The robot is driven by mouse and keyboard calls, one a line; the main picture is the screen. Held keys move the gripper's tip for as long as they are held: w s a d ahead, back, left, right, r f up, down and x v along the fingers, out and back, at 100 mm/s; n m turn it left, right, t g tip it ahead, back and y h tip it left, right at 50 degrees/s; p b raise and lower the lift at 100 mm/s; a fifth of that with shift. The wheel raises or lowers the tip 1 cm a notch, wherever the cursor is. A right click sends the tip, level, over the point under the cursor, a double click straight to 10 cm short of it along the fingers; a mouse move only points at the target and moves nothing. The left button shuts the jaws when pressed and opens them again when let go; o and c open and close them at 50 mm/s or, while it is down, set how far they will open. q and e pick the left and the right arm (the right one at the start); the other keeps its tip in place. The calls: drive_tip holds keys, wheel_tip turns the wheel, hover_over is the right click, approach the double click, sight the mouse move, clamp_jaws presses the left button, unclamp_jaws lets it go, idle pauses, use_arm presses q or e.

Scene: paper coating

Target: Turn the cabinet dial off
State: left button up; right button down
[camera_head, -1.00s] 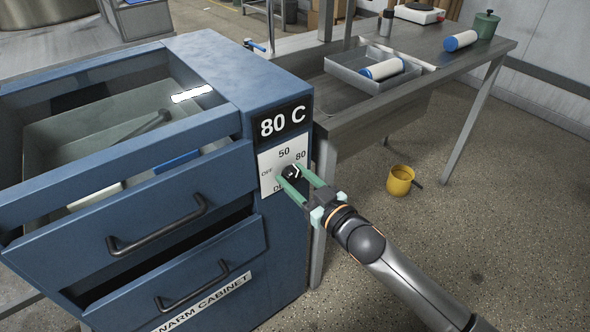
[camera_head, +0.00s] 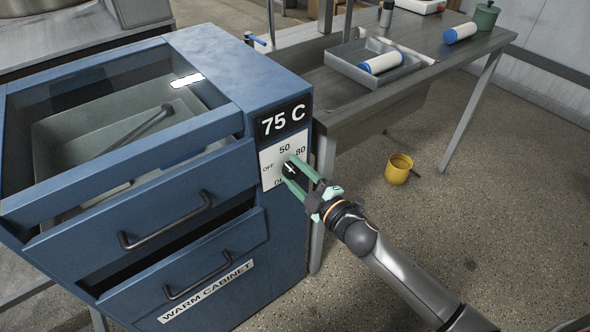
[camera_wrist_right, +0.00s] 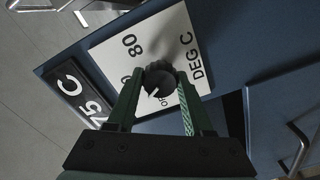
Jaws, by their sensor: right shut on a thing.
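The dark round cabinet dial (camera_head: 291,170) sits on a white scale plate (camera_head: 272,180) marked OFF, 50 and 80, on the front of the blue warm cabinet (camera_head: 262,85). The display (camera_head: 283,121) above it reads 75 C. My right gripper (camera_head: 299,172) is shut on the dial, with one green finger on each side. The fingers partly cover the scale lettering. My left gripper is not in view.
The cabinet's two handled drawers (camera_head: 160,215) stand partly out, left of the dial. A grey table (camera_head: 345,115) at the right holds a tray (camera_head: 345,62) with a white and blue roll.

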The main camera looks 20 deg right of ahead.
drive_tip(key=n, duration=0.4)
drive_tip(key=shift+r+n, duration=0.1)
drive_tip(key=shift+n, duration=1.9)
drive_tip(key=shift+c, duration=1.5)
unclamp_jaws()
